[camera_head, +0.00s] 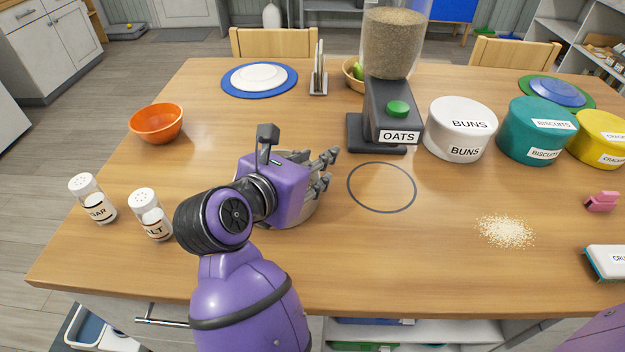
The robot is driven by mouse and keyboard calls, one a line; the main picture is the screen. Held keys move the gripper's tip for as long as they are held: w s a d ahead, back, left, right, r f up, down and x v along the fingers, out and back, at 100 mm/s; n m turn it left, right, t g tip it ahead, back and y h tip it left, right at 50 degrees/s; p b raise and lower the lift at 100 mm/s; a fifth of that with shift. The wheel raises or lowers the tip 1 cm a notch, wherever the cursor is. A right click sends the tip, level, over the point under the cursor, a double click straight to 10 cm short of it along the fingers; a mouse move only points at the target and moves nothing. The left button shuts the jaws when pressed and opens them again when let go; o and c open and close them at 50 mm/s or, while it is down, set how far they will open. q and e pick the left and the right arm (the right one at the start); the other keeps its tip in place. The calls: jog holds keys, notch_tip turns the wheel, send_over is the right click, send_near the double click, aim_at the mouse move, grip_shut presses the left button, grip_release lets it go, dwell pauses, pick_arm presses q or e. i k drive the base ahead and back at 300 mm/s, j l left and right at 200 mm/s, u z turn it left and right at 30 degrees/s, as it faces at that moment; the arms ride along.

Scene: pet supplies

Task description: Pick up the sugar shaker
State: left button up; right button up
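The sugar shaker (93,199) stands upright near the left edge of the table. It is clear with a white, holed top and a label reading "GAR" where visible. A similar salt shaker (151,214) stands just to its right. My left gripper (325,174) is well to the right of both shakers, pointing right, with its fingers apart. A pale round dish (305,214) is mostly hidden behind that gripper; I cannot tell whether they touch. My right gripper is not in view.
An orange bowl (157,123) stands behind the shakers. An oats dispenser (393,100) stands at the back centre, with a dark ring (382,210) marked in front. Canisters, including the buns canister (460,128), line the right. Spilled grains (506,231) lie front right.

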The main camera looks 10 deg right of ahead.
aim_at(89, 193)
jog(key=k+j, duration=0.35)
jog(key=j, duration=0.15)
jog(key=k+j, duration=0.35)
jog(key=j, duration=0.2)
jog(key=k+j, duration=0.75)
jog(key=j, duration=0.3)
